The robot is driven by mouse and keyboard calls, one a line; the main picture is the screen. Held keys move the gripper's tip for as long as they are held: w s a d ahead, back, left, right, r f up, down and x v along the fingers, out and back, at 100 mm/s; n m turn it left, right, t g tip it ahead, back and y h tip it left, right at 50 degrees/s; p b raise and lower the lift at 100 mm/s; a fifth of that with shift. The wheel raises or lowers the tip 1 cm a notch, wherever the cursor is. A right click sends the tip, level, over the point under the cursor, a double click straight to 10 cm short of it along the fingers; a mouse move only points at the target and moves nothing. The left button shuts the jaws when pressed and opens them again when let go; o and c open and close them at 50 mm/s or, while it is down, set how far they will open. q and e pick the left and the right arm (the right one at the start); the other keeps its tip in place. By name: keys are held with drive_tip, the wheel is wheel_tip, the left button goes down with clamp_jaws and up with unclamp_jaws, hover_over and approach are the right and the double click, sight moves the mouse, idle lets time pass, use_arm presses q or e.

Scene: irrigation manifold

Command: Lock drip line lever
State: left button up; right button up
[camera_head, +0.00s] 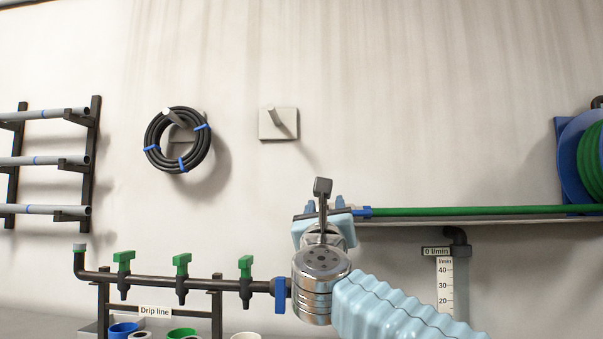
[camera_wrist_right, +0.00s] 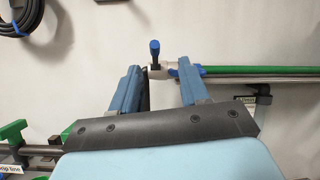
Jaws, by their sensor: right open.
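A dark pipe with several green-handled valves (camera_head: 181,260) runs along the lower left, above a sign reading "Drip line" (camera_head: 155,311). A blue part (camera_head: 279,295) sits at the pipe's right end, partly behind my right arm. In the wrist view, a small upright lever with a blue knob (camera_wrist_right: 154,48) stands on a pale fitting at the left end of a green hose (camera_wrist_right: 260,69). My right gripper (camera_wrist_right: 160,70) is open, its two blue fingers apart, with the lever showing between them. I cannot tell how far beyond the tips it is. My left gripper is out of view.
The green hose (camera_head: 470,210) runs along a ledge to a blue reel (camera_head: 575,165) at right. A flow gauge (camera_head: 445,285) hangs below. A black hose coil (camera_head: 178,140) and an empty peg (camera_head: 278,123) are on the wall. A pipe rack (camera_head: 95,150) stands at left.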

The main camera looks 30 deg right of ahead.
drive_tip(key=shift+m+y, duration=0.5)
drive_tip(key=shift+m, duration=0.3)
drive_tip(key=p+x, duration=0.2)
drive_tip(key=x, duration=0.2)
drive_tip(key=p+x, duration=0.2)
drive_tip(key=x, duration=0.2)
drive_tip(key=p+x, duration=0.2)
drive_tip(key=x, duration=0.2)
drive_tip(key=shift+w+a+r, duration=0.1)
drive_tip(key=shift+w+r, duration=0.05)
drive_tip(key=shift+w, duration=0.3)
drive_tip(key=shift+w+d+p, duration=0.25)
drive_tip(key=shift+w+p, duration=0.05)
drive_tip(key=shift+w, duration=0.1)
clamp_jaws()
